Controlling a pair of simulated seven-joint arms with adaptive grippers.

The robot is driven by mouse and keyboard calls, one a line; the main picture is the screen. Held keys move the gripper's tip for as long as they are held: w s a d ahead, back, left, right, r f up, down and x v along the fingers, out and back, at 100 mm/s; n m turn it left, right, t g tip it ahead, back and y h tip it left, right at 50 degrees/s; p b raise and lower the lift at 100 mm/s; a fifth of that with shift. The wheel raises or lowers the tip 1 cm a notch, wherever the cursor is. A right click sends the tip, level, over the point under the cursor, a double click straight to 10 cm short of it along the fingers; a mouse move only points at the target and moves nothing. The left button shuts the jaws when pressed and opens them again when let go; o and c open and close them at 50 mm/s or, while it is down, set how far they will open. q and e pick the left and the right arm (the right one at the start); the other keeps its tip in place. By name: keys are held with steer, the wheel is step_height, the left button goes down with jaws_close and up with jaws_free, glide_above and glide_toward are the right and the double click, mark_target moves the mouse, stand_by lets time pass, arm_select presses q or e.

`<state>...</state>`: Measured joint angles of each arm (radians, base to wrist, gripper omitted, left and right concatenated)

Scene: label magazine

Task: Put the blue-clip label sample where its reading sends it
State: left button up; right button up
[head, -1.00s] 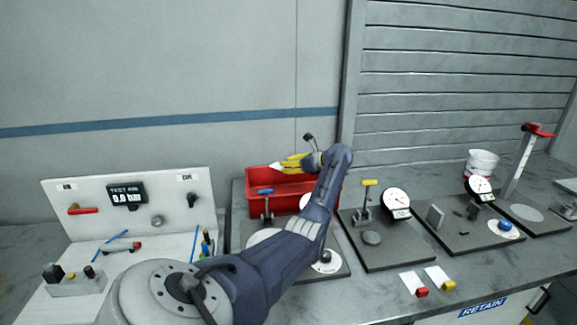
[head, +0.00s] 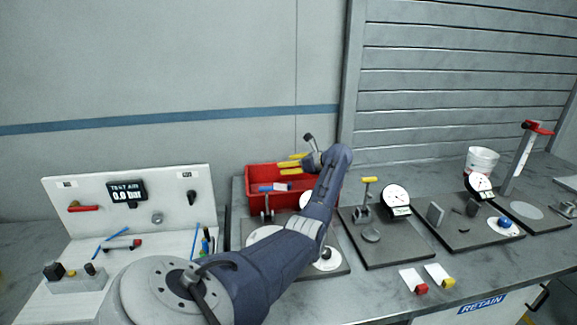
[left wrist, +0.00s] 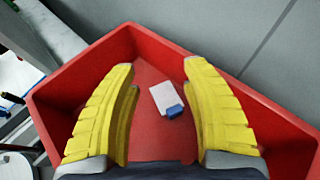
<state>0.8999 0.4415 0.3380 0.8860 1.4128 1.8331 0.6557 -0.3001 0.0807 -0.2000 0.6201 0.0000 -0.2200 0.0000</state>
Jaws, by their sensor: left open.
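The blue-clip label sample is a small white card with a blue clip. It lies on the floor of the red bin (head: 257,207) and shows in the left wrist view (left wrist: 167,99), between and beyond the fingers, touching neither. My left gripper (head: 283,163) is over the bin with its yellow fingers apart and empty; the left wrist view shows both fingers (left wrist: 158,70) pointing into the bin. My right gripper is in neither view.
White cards with a red clip (head: 421,288) and a yellow clip (head: 448,283) lie at the front of the table. Gauge stations (head: 388,249) stand right of the bin. A white bucket (head: 481,160) is at the back right. A test panel (head: 160,185) stands left.

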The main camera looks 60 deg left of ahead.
arm_select(q)
steer(key=shift+r, duration=0.15)
steer(key=shift+r+v, duration=0.2)
steer(key=shift+v, duration=0.85)
steer(key=shift+r+v, duration=0.2)
steer(key=shift+v, duration=0.9)
